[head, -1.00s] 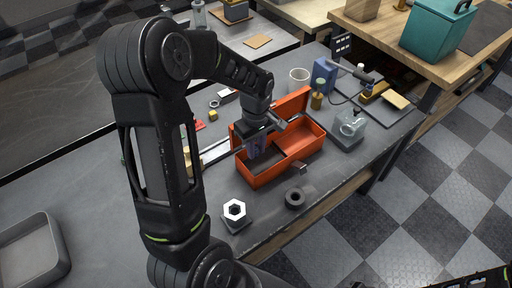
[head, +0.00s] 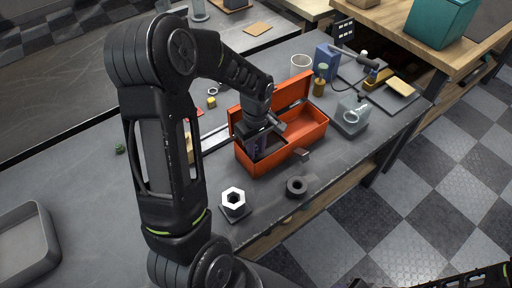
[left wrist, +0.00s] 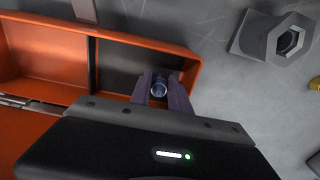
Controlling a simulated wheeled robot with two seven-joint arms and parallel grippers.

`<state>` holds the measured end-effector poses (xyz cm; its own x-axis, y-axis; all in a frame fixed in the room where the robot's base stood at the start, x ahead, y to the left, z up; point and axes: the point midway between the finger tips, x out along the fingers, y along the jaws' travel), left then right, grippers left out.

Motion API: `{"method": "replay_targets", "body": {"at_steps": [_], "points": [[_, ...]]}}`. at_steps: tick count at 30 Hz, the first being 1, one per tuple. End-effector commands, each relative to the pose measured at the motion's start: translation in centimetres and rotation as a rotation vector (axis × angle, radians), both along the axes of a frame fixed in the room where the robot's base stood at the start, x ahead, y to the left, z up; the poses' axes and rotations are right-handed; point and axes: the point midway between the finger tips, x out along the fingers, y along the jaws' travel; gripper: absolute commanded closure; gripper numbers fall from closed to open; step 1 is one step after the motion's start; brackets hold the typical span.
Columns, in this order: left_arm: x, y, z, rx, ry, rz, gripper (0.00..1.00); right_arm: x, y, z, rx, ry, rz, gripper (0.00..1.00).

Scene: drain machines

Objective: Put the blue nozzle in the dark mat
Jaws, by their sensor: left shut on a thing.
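The blue nozzle (left wrist: 159,87) is a small round piece with a ring-like end, held between the fingers of my left gripper (left wrist: 163,90). In the head view my left gripper (head: 260,145) reaches down into the left compartment of the open orange toolbox (head: 262,167). The nozzle is mostly hidden there. The dark mat (left wrist: 122,62) lines the floor of that compartment. In the wrist view the nozzle appears over the right part of the mat, near the orange wall. I cannot tell whether it touches the mat. My right gripper does not show clearly.
A divider splits the toolbox; its right compartment is empty. In front stand a hex nut on a block (head: 234,202) and a black ring (head: 297,187). A clear pump-like part (head: 352,115) is to the right. A grey tray (head: 28,245) lies at the far left.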

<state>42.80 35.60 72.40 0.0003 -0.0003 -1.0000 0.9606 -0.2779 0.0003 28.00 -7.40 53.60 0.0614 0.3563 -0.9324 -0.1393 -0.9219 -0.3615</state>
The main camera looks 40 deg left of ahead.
Motion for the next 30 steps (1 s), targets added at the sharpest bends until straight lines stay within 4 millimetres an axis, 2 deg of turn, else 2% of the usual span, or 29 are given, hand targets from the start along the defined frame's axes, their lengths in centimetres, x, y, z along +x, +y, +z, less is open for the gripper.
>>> {"method": "replay_targets", "body": {"at_steps": [27,28,30], "points": [[0.0,0.0,-1.3,0.000,0.001,0.000,1.00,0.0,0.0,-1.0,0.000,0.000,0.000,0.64],[0.0,0.0,-1.1,0.000,0.000,0.000,0.75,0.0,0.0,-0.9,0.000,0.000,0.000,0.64],[0.0,0.0,-1.1,0.000,0.001,0.000,0.69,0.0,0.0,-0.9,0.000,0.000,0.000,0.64]]}}
